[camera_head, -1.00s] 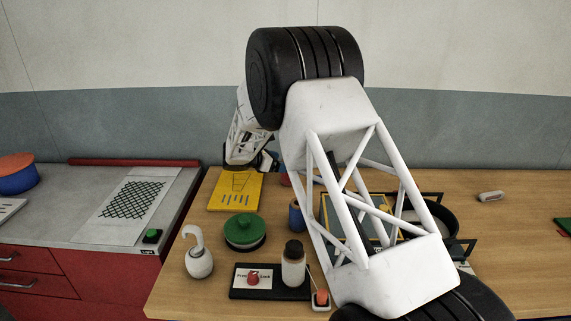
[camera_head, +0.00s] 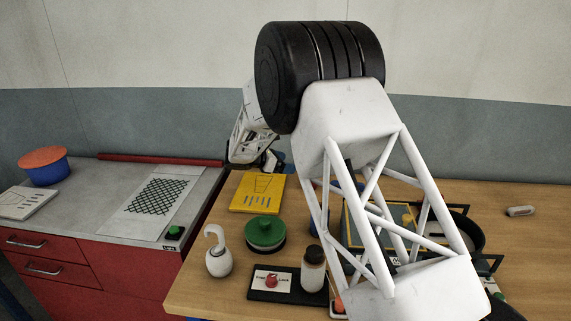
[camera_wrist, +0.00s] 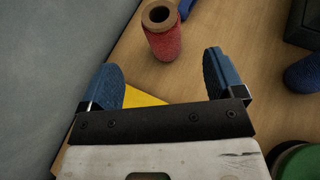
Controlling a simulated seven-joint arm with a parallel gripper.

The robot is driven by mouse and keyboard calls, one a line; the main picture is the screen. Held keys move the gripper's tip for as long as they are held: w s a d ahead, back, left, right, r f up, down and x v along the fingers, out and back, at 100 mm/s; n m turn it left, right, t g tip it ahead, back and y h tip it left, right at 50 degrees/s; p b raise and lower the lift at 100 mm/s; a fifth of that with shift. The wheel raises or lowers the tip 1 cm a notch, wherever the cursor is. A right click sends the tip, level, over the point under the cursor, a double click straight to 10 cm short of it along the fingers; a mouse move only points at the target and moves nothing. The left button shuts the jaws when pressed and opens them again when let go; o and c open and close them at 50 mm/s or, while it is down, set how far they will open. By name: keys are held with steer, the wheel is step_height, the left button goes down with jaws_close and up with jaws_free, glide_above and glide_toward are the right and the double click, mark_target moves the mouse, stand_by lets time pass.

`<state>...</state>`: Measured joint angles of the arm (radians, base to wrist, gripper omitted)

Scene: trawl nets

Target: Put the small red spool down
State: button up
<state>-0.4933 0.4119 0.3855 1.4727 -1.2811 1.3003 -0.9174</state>
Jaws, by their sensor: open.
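The small red spool (camera_wrist: 164,38) stands upright on the wooden table (camera_wrist: 190,75), with its brown hollow core facing up in the wrist view. My gripper (camera_wrist: 163,78) is open. Its two blue fingertips are spread wide and nothing is between them. The spool is apart from the fingers, just beyond their tips. In the head view my gripper (camera_head: 268,162) is small, above the back left of the table behind the yellow sheet. I cannot make out the spool there; my arm covers part of that area.
A yellow sheet (camera_head: 258,193), a green-lidded round pot (camera_head: 265,232), a white hooked object (camera_head: 218,256), a jar (camera_head: 313,272) and a black tray (camera_head: 262,295) occupy the table's left part. A grey-topped red cabinet (camera_head: 110,235) stands left. The wall is close behind my gripper.

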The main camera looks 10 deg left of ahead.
stand_by(0.5)
steer(key=s+d+r+m+g+y, duration=0.3)
steer(key=s+d+r+m, duration=0.4)
steer(key=s+d, duration=0.6)
steer(key=s+d+r+m+g+y, duration=0.2)
steer(key=s+d+r+m, duration=0.3)
steer(key=s+d+r, duration=0.75)
steer(key=s+d+f+m+y, duration=0.1)
steer(key=s+m, duration=0.3)
steer(key=s, duration=0.7)
steer(key=s+d+f+m+y, duration=0.2)
steer(key=s+f+m+y, duration=0.1)
steer(key=s, duration=0.8)
steer(key=s+d+f+m+y, duration=0.1)
steer(key=s+m, duration=0.4)
steer(key=s, duration=0.7)
steer(key=shift+d+f+t+y, duration=0.15)
steer(key=shift+f+t+y, duration=0.25)
steer(key=shift+y, duration=0.5)
